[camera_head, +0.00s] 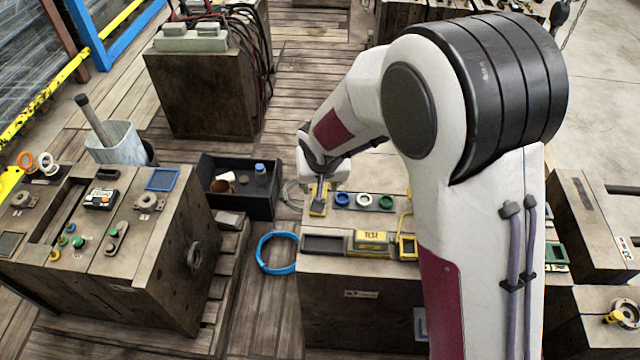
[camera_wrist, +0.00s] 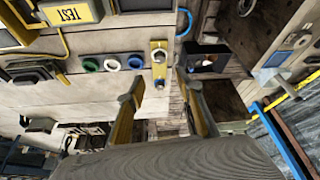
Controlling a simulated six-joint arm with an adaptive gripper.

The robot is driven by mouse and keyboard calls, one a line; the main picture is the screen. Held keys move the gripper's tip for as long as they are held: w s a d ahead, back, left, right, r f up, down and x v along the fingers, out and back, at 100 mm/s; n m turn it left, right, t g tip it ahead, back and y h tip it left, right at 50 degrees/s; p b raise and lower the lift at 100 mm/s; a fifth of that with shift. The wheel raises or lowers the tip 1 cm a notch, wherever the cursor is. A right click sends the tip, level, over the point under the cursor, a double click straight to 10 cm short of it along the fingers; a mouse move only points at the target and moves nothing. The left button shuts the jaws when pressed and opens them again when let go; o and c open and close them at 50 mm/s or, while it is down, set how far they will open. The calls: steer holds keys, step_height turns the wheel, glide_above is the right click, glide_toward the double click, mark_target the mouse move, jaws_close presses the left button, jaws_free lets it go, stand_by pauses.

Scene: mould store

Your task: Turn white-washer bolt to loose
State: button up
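The white-washer bolt (camera_head: 364,200) is the middle one of three ringed bolts on a dark strip on top of the central block. In the wrist view its white ring (camera_wrist: 112,64) lies between a green ring (camera_wrist: 90,65) and a blue ring (camera_wrist: 135,62). A yellow plate (camera_head: 318,208) with a grey piece on it lies left of the strip; it also shows in the wrist view (camera_wrist: 159,46). My gripper (camera_head: 320,188) is over this plate. In the wrist view my gripper (camera_wrist: 160,82) has its fingers apart. I cannot tell whether they touch the grey piece.
A yellow TEST box (camera_head: 371,238) and an empty dark recess (camera_head: 324,244) lie along the block's front. A black bin (camera_head: 240,198) with small items stands to the left. A blue ring (camera_head: 277,268) is beside the block. Another block (camera_head: 150,285) stands further left.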

steer(key=shift+w+a+f+m+g+h, duration=0.25)
steer(key=shift+w+a+f+m+h, duration=0.3)
steer(key=shift+m, duration=1.4)
steer(key=shift+w+a+f+m+g+h, duration=0.2)
steer(key=shift+w+a+f+m+h, duration=0.4)
steer(key=shift+m, duration=1.4)
steer(key=shift+w+a+f+m+g+h, duration=0.25)
steer(key=shift+a+f+m+h, duration=0.5)
steer(key=shift+m, duration=1.2)
steer(key=shift+d+r, duration=0.1)
steer(key=shift+x, duration=3.9)
steer(key=shift+d, duration=0.1)
